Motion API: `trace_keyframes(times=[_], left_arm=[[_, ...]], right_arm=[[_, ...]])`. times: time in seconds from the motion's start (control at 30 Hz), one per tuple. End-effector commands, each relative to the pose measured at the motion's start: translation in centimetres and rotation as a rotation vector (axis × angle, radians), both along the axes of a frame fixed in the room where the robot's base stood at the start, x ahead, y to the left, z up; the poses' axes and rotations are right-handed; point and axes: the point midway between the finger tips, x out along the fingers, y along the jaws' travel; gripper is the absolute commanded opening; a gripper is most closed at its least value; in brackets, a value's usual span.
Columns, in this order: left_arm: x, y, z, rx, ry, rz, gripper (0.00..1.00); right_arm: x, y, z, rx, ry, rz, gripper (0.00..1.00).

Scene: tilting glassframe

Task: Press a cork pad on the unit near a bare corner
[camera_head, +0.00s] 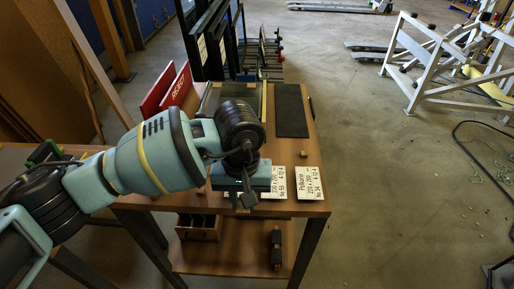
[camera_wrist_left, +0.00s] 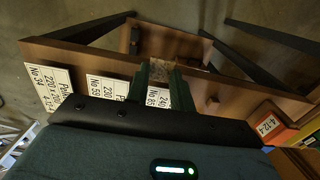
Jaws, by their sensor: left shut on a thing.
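My left gripper (camera_head: 248,196) is over the near part of the wooden table (camera_head: 290,205), above the label cards. In the left wrist view its two dark green fingers (camera_wrist_left: 160,86) are shut on a small speckled brown piece, which looks like a cork pad (camera_wrist_left: 157,68). The pad is hidden in the head view. The glass unit (camera_head: 232,88) lies farther back on the table, with my arm covering its near part. Its near corners are hidden, so I cannot tell which corners are bare. My right gripper is not in view.
White label cards (camera_head: 308,183) lie along the near table edge. A small brown block (camera_head: 303,154) sits behind them. A dark mat (camera_head: 291,110) lies right of the unit. Red reject boards (camera_head: 176,88) stand at its left. An orange box (camera_wrist_left: 268,125) shows in the left wrist view.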

Motion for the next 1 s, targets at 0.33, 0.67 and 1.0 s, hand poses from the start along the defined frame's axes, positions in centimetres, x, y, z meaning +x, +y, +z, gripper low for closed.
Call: trace_keyframes(times=[0.33, 0.67, 1.0], left_arm=[[-11.0, 8.4, -9.6, 0.005, 0.064, 0.014, 0.03], [-19.8, 15.0, -17.3, 0.005, 0.108, 0.025, 0.03], [-24.5, 18.2, -21.5, -0.001, 0.134, 0.025, 0.03]], right_arm=[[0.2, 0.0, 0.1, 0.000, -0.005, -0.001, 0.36], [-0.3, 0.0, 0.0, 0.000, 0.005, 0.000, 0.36], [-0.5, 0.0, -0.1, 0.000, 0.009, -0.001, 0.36]])
